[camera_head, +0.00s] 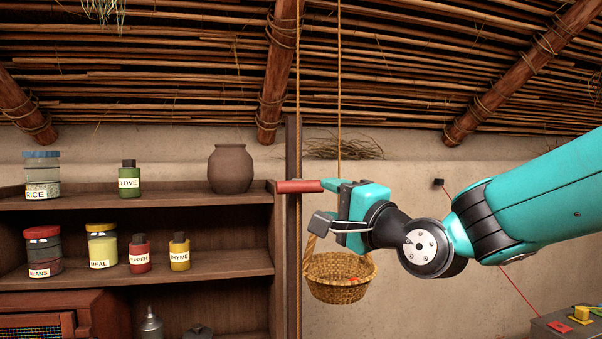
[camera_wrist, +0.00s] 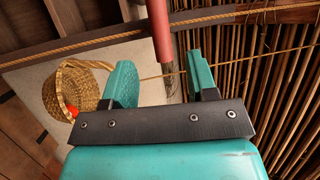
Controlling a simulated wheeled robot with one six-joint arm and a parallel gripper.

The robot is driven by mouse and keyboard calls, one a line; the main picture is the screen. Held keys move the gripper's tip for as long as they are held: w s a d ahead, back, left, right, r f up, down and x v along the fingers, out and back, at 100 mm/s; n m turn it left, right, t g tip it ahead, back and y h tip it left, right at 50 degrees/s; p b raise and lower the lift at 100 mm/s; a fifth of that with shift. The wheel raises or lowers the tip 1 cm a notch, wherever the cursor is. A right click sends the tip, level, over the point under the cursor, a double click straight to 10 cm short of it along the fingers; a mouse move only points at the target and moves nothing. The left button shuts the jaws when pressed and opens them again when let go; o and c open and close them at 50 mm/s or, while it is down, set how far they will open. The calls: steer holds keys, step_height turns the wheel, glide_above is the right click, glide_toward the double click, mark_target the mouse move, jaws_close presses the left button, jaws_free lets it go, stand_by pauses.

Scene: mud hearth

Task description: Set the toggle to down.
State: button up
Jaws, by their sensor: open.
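A red cylindrical handle (camera_head: 299,186) lies level across the dark post at the shelf's right edge; it may be the toggle, but I cannot be sure. My gripper (camera_head: 331,186) points left, with its teal fingertips at the handle's right end. In the wrist view my gripper (camera_wrist: 158,72) is open, and the red handle (camera_wrist: 160,28) shows beyond and between the two fingers. I cannot tell whether a finger touches it. A grey box (camera_head: 572,322) at the lower right carries a yellow part (camera_head: 581,312) and red parts, too small to read.
A basket (camera_head: 340,277) hangs on a rope below my gripper. The wooden shelf (camera_head: 140,201) on the left holds jars and a clay pot (camera_head: 230,168). A small black block (camera_head: 439,182) is on the wall, with a red line running toward the grey box.

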mark_target(305, 189)
steer(key=p+x, duration=0.4)
steer(key=x, duration=0.5)
jaws_close()
